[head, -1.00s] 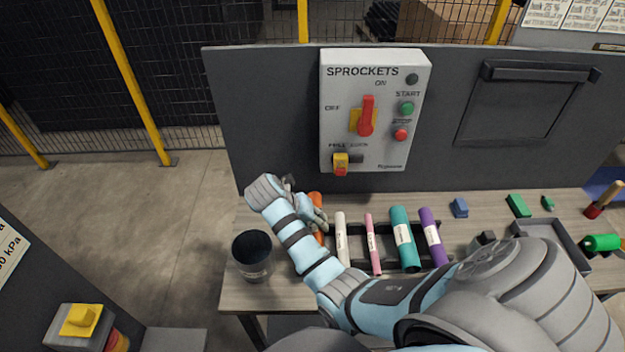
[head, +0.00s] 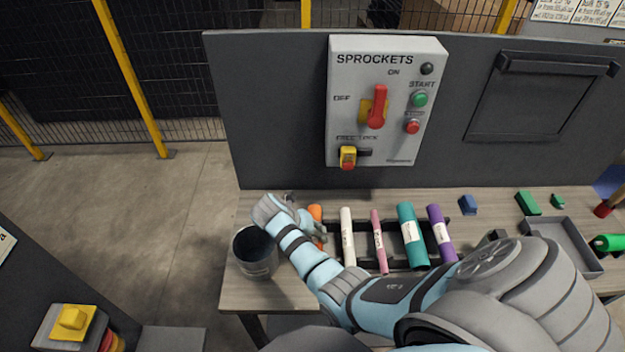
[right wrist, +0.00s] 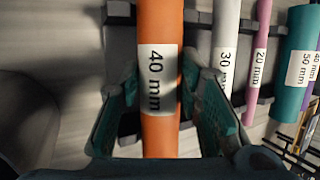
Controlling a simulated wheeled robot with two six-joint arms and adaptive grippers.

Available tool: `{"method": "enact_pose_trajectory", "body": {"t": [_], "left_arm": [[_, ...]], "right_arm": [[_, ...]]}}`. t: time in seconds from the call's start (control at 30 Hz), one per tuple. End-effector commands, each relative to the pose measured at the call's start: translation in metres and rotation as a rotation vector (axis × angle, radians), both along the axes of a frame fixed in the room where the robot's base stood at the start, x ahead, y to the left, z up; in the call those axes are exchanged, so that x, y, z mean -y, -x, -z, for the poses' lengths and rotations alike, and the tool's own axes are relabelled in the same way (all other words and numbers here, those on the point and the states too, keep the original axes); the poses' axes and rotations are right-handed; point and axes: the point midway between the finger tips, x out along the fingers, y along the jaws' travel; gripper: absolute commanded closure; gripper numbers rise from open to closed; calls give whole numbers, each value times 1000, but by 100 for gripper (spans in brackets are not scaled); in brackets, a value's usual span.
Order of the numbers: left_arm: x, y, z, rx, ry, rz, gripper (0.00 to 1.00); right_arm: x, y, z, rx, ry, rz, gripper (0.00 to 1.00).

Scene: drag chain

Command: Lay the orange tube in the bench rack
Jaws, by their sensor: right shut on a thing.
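The orange tube (head: 316,213), labelled 40 mm, is held by my right gripper (head: 318,232) at the left end of the dark bench rack (head: 390,261). In the right wrist view the orange tube (right wrist: 160,130) runs lengthwise between the two fingers (right wrist: 162,95), in front of the rack's crossbars (right wrist: 120,22). Whether it touches the rack cannot be told. To its right lie a white 30 mm tube (head: 347,235), a pink 20 mm tube (head: 378,240), a teal 50 mm tube (head: 411,235) and a purple tube (head: 440,232). My left gripper is not in view.
A dark round bin (head: 255,262) stands left of my right arm on the bench's left end. A grey tray (head: 562,235), blue block (head: 468,205) and green block (head: 528,203) are at the right. The sprockets control box (head: 385,105) is on the panel behind.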

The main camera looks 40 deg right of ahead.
Motion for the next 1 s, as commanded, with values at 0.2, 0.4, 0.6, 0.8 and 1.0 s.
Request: {"method": "enact_pose_trajectory", "body": {"t": [0.2, 0.4, 0.6, 0.8, 1.0], "left_arm": [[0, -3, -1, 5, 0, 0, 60], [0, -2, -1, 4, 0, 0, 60], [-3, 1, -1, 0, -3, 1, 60], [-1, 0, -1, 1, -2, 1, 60], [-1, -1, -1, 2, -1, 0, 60]], "right_arm": [[0, 0, -1, 0, -1, 0, 55], [0, 0, -1, 0, -1, -1, 44], [-2, 0, -2, 0, -2, -1, 44], [-21, -2, -34, 5, -3, -3, 44], [-49, -2, -82, 4, -3, -2, 44]]}}
